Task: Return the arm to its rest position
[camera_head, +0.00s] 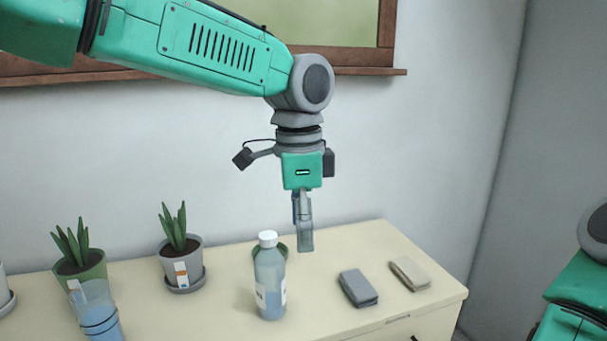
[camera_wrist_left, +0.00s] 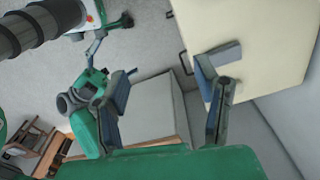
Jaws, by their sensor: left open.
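My left arm (camera_head: 215,45) reaches in from the upper left across the head view, in front of the window. Its gripper (camera_head: 305,245) points down above the cream cabinet top, just right of and behind the bottle's cap in the picture. It is open and holds nothing. In the left wrist view its two fingers (camera_wrist_left: 168,75) stand apart with nothing between them. Part of my right arm (camera_head: 575,295) shows at the right edge of the head view; its gripper is out of the frame.
A window sill (camera_head: 370,71) juts out behind my arm.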

